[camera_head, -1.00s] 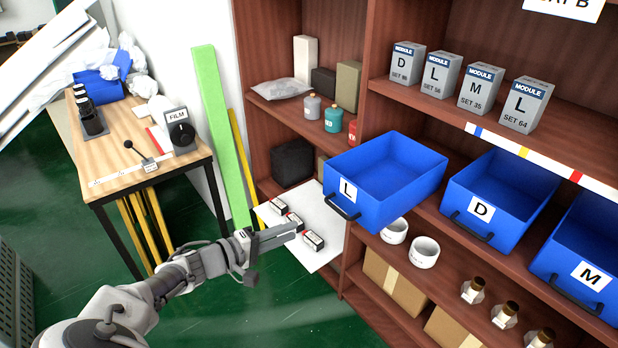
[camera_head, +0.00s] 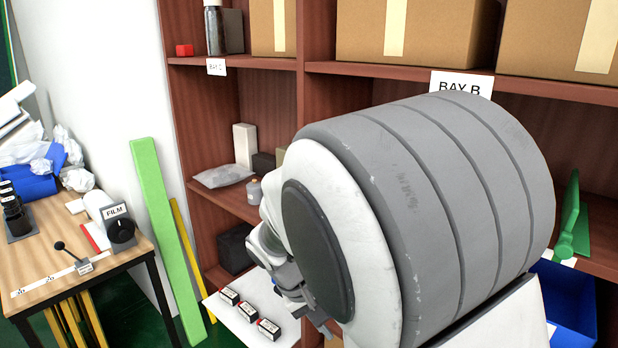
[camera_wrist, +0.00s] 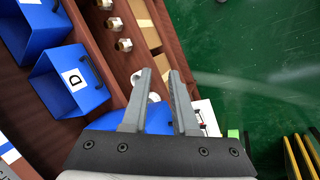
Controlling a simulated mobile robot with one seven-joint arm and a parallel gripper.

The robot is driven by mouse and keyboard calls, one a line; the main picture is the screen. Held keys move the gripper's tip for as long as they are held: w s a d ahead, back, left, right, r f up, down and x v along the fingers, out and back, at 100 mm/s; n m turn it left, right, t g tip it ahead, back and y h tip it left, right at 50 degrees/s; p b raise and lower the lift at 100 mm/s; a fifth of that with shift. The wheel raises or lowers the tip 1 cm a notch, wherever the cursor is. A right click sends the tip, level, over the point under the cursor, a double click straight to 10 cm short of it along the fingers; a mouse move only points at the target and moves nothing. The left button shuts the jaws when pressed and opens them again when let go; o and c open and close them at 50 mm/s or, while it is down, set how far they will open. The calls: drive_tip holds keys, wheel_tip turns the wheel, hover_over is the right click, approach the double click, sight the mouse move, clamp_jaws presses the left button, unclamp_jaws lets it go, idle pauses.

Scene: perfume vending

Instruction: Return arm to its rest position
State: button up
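My gripper (camera_wrist: 162,72) shows in the wrist view with its two grey fingers apart and nothing between them. It points down past the shelf front toward the green floor. In the head view my raised arm fills the middle and right, and the fingers are mostly hidden behind it. A blue bin marked D (camera_wrist: 72,77) lies left of the fingers in the wrist view. Another blue bin (camera_wrist: 150,122) is partly hidden behind the fingers.
Small black labelled boxes (camera_head: 247,311) rest on a white board (camera_head: 285,325) below my arm. A wooden table (camera_head: 40,262) stands at left, with a green plank (camera_head: 160,225) leaning beside it. Small bottles (camera_wrist: 124,45) stand on a lower shelf.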

drive_tip(key=s+d+r+m+t+y, duration=0.1)
drive_tip(key=s+d+r+t+y, duration=0.1)
drive_tip(key=s+d+r, duration=0.3)
drive_tip(key=s+d+r+m+t+y+p, duration=0.1)
drive_tip(key=s+d+r+m+t+y, duration=0.1)
drive_tip(key=s+r, duration=0.8)
drive_tip(key=d+y, duration=0.1)
drive_tip(key=d, duration=0.1)
drive_tip(key=shift+s+d+r, duration=0.15)
drive_tip(key=shift+s+d, duration=0.15)
drive_tip(key=shift+d, duration=0.05)
